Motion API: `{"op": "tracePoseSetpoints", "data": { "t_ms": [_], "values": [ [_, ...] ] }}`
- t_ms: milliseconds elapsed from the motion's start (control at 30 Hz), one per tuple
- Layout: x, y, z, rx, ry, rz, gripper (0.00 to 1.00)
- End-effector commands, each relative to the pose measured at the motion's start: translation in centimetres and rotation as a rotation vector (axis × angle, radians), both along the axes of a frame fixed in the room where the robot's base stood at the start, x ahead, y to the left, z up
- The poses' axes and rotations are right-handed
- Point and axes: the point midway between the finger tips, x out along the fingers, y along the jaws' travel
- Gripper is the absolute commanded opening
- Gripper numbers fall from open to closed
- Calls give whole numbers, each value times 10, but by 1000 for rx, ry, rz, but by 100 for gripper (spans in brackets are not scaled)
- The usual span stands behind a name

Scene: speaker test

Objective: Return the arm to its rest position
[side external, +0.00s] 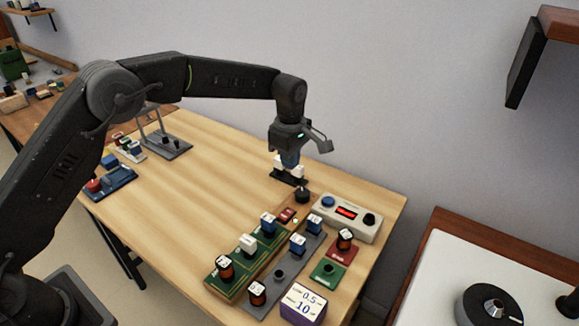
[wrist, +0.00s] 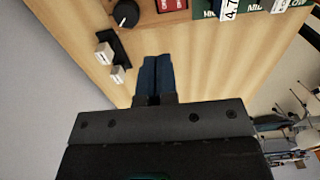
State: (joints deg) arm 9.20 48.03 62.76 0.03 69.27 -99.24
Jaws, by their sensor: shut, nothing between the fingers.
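My gripper (side external: 289,160) hangs from my raised arm, fingers pointing down, over the back part of the wooden table (side external: 170,210). In the wrist view its blue fingers (wrist: 157,75) are together with nothing between them. A small black base with two white blocks (side external: 290,177) lies just below or behind the fingertips in the side view. In the wrist view this base (wrist: 119,50) is to the left of the fingers and apart from them.
A panel with a black knob (side external: 302,195) and red switch (side external: 287,215) is near the gripper. The table's middle left is clear.

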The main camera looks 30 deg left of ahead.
Motion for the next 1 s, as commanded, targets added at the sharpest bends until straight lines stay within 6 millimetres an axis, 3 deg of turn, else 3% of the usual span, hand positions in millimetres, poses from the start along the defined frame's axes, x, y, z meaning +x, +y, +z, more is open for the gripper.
{"op": "tracePoseSetpoints", "data": {
  "t_ms": [267, 367, 467, 700, 900, 1000],
  "values": [
    [0, 0, 2, 0, -3, -4, 0],
    [-5, 4, 15, -2, -17, -41, 0],
    [-19, 12, 43, -4, -50, -131, 0],
    [-86, 38, 121, 20, -158, -471, 0],
    [-156, 58, 161, 76, -245, -762, 0],
    [-194, 67, 171, 116, -283, -907, 0]
  ]
}}
